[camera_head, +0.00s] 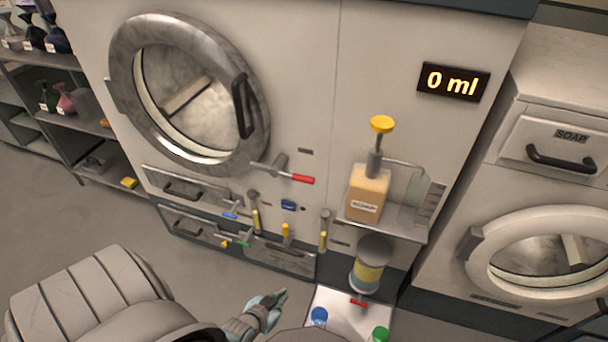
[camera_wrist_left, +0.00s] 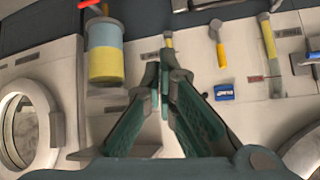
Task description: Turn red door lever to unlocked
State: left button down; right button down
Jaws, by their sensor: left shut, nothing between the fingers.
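The red door lever (camera_head: 301,179) has a red grip on a metal arm, mounted on the machine front just below the round door (camera_head: 190,95). It lies nearly level, with its red end to the right. The door looks closed. My left gripper (camera_head: 281,295) is low in front of the machine, below the lever and well apart from it. Its green fingers (camera_wrist_left: 165,80) are shut and empty in the left wrist view, where the picture appears upside down. I cannot make out the red door lever there. My right gripper is not in view.
Yellow-handled levers (camera_head: 255,219), a blue lever (camera_head: 230,215) and a green lever (camera_head: 243,244) crowd the panel below the door. A soap bottle (camera_head: 366,194) stands on a shelf to the right, above a striped cylinder (camera_head: 369,262) with a small red lever (camera_head: 358,303).

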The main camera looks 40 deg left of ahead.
pick_arm(q)
jog(key=w+a+r+n+t+y, duration=0.1)
jog(key=w+a+r+t, duration=0.1)
jog(key=w+r, duration=0.3)
jog(key=w+a+r+n+t+y, duration=0.1)
jog(key=w+r+t, duration=0.3)
jog(key=r, duration=1)
jog(key=w+a+r+n+t+y, duration=0.1)
jog(key=w+a+r+t+y, duration=0.1)
jog(key=r, duration=0.8)
jog(key=w+a+t, duration=0.1)
jog(key=w+a, duration=0.1)
jog(key=w, duration=0.1)
jog(key=shift+w+y, duration=0.3)
jog(key=shift+y, duration=0.1)
jog(key=shift+r, duration=0.1)
jog(key=b, duration=0.3)
send_over(304, 177)
jog(key=f+b, duration=0.1)
jog(key=s+d+f+b, duration=0.1)
jog(key=shift+s+f, duration=0.3)
jog(key=shift+f, duration=0.05)
jog(key=shift+d+f, duration=0.1)
jog(key=shift+f+b, duration=0.2)
jog(key=shift+b, duration=0.3)
